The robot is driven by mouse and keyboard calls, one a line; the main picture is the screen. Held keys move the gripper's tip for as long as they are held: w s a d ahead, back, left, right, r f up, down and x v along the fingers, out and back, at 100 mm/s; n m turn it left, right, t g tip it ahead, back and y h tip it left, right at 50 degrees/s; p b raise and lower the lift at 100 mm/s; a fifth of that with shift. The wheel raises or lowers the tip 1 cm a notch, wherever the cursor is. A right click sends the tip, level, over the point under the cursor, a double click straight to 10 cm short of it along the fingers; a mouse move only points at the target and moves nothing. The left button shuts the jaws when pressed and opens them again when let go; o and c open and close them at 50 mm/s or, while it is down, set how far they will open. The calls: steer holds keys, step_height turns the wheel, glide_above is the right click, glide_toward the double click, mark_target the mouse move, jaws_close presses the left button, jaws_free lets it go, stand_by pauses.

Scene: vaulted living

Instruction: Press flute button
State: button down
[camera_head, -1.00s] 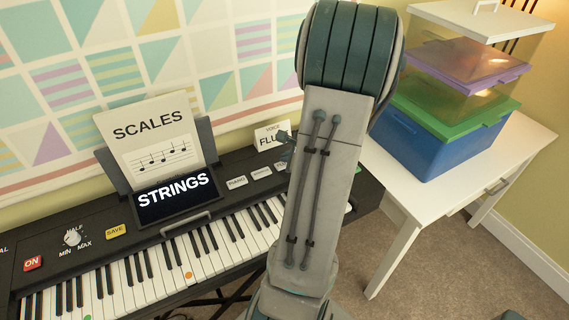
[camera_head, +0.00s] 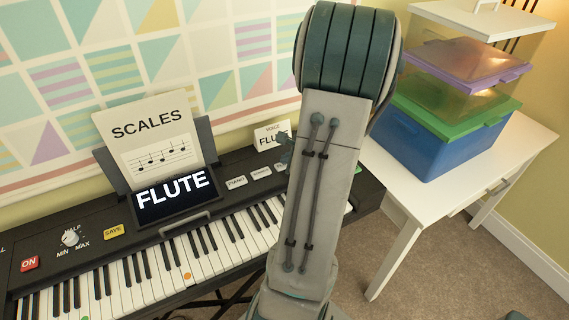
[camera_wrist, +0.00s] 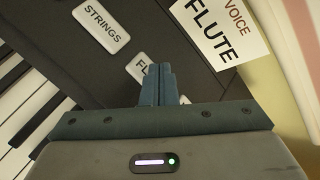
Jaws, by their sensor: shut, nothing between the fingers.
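The flute button (camera_wrist: 139,67) is a white key on the keyboard's dark panel in the wrist view, its label partly hidden behind my fingers. The keyboard's screen (camera_head: 175,195) reads FLUTE in the head view. A white card (camera_wrist: 218,35) reading VOICE FLUTE stands at the panel's back edge. In the head view my arm hides part of the panel.
The strings button (camera_wrist: 101,25) lies beside the flute button, and the piano button (camera_head: 237,183) is further left. A music sheet (camera_head: 150,140) stands behind the screen. A white table (camera_head: 425,205) with stacked boxes (camera_head: 430,140) is at the right.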

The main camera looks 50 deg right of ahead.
steer(key=shift+r, duration=0.1)
steer(key=shift+r+p, duration=0.45)
steer(key=shift+r, duration=0.2)
steer(key=shift+r+p, duration=1.9)
steer(key=shift+r, duration=0.7)
steer(key=shift+f, duration=0.1)
